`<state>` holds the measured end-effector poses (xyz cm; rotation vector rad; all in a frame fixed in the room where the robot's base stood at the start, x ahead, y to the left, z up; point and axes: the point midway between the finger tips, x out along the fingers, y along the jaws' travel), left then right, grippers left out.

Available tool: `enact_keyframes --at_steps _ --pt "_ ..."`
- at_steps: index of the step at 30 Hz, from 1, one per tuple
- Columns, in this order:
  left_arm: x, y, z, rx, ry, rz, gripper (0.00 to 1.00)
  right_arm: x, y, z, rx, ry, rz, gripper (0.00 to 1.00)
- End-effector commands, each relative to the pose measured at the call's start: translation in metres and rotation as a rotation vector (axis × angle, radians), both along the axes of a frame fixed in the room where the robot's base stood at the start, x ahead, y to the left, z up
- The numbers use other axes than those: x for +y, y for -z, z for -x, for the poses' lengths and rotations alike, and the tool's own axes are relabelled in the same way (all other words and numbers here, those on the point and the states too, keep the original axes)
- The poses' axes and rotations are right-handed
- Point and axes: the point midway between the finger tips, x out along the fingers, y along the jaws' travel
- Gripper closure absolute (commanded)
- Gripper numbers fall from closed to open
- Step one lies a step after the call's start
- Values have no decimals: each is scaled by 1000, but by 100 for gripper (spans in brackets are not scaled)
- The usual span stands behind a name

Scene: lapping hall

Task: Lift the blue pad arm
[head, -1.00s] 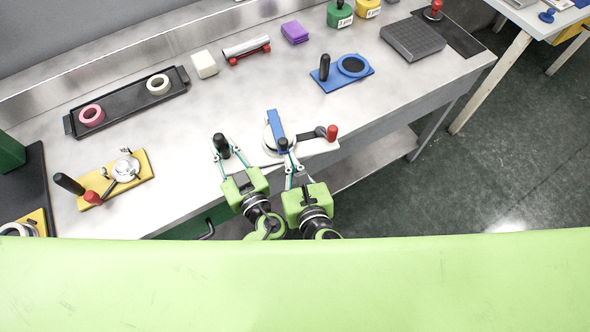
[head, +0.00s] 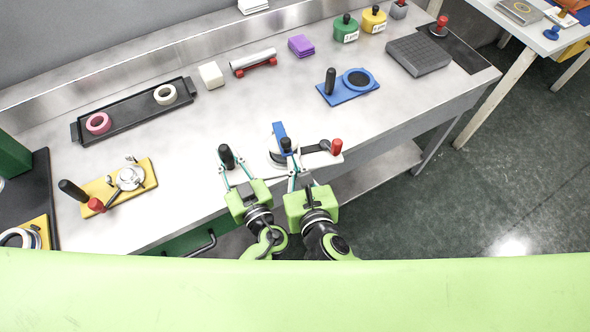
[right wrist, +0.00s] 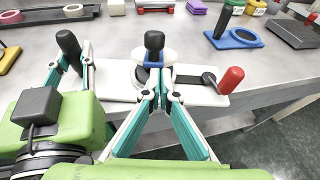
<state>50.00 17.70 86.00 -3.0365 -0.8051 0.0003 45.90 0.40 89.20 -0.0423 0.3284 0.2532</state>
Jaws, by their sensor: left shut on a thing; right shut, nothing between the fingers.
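The blue pad arm (head: 279,129) lies over a round pale disc on a white base plate (head: 331,158) at the bench's front edge. A black knob (head: 287,145) stands at its near end; the knob also shows in the right wrist view (right wrist: 154,41), mostly hiding the arm. My left gripper (head: 230,173) is shut on an upright black handle (head: 226,156) at the plate's left end. My right gripper (head: 294,168) is shut and empty, its fingertips just below and in front of the knob. Whether they touch it I cannot tell.
A red-knobbed lever (head: 336,147) is on the plate's right. A yellow fixture (head: 145,174) stands left, a blue fixture (head: 347,95) behind right. A black tray (head: 132,122), white block (head: 211,75) and purple block (head: 301,45) lie farther back. Bare bench lies between.

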Motion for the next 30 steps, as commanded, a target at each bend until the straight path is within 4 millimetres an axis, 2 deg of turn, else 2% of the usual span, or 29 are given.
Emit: enact_keyframes --at_steps 3,15,21,30 --pt "0 0 0 0 0 0 100 1 -21 -6 -7 0 -5 100" --pt "0 0 0 0 0 0 100 9 -73 -34 -7 0 -5 100" --pt "0 0 0 0 0 0 100 14 -93 -53 -6 1 -4 100" --pt "0 0 0 0 0 0 100 21 -111 -81 5 3 0 100"
